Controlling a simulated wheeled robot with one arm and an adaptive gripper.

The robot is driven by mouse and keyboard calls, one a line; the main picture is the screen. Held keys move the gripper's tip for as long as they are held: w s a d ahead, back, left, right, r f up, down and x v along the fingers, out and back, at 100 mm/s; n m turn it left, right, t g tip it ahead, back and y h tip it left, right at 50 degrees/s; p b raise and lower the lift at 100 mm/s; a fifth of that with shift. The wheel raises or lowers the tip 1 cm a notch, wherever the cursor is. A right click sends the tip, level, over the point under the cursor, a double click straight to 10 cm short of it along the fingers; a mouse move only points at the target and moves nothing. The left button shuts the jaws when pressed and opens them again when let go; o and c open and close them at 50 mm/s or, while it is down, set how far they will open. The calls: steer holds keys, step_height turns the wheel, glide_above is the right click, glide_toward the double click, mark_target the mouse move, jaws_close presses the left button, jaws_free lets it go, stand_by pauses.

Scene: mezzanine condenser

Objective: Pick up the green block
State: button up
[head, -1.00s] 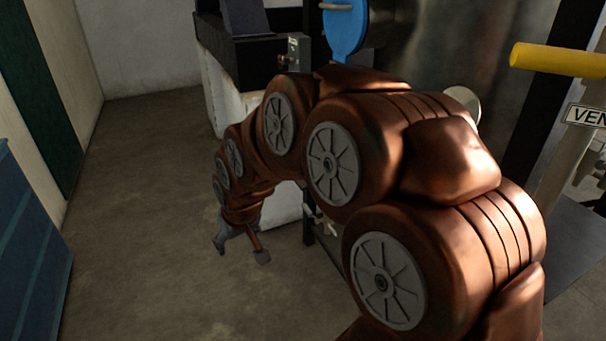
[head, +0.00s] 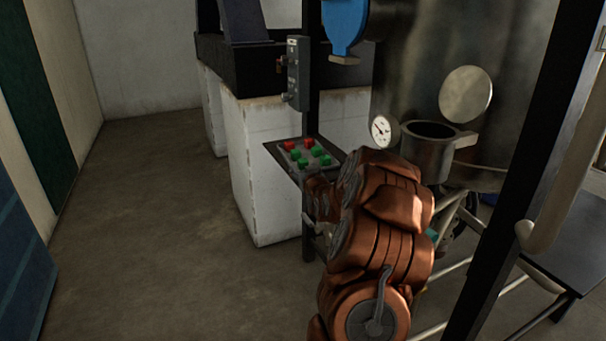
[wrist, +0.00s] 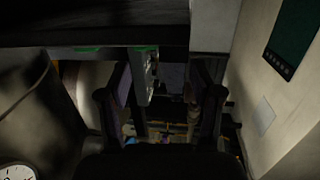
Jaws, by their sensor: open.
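No green block shows clearly. In the head view a small teal-green patch (head: 432,235) shows just right of my arm, mostly hidden; I cannot tell whether it is the block. In the wrist view my gripper (wrist: 158,105) is open, its two dark fingers apart with nothing seen held between them. A grey box-like part shows between and beyond the fingers. Small green strips (wrist: 142,48) lie along a dark edge above; I cannot tell what they belong to. In the head view my gripper is hidden behind my arm.
A control panel (head: 305,156) with red and green buttons is left of my arm. A metal tank (head: 415,80) with a gauge (head: 381,130) and an open port (head: 432,131) stands behind. A black post (head: 530,170) is at right. The floor (head: 150,230) at left is clear.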

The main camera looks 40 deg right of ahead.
mark_target(304, 162)
steer(key=shift+s+d+f, duration=0.1)
steer(key=shift+s+d, duration=0.05)
steer(key=shift+d, duration=0.4)
steer(key=shift+s+d+f, duration=0.1)
steer(key=shift+s+d, duration=0.05)
steer(key=shift+d, duration=0.35)
steer(key=shift+w+d+h, duration=0.15)
steer(key=shift+h, duration=0.25)
steer(key=shift+a+x, duration=0.15)
steer(key=shift+x, duration=1.65)
steer(key=shift+a+x, duration=0.1)
steer(key=shift+x, duration=1.75)
steer(key=shift+w, duration=0.15)
steer(key=c, duration=1.2)
steer(key=shift+r, duration=0.1)
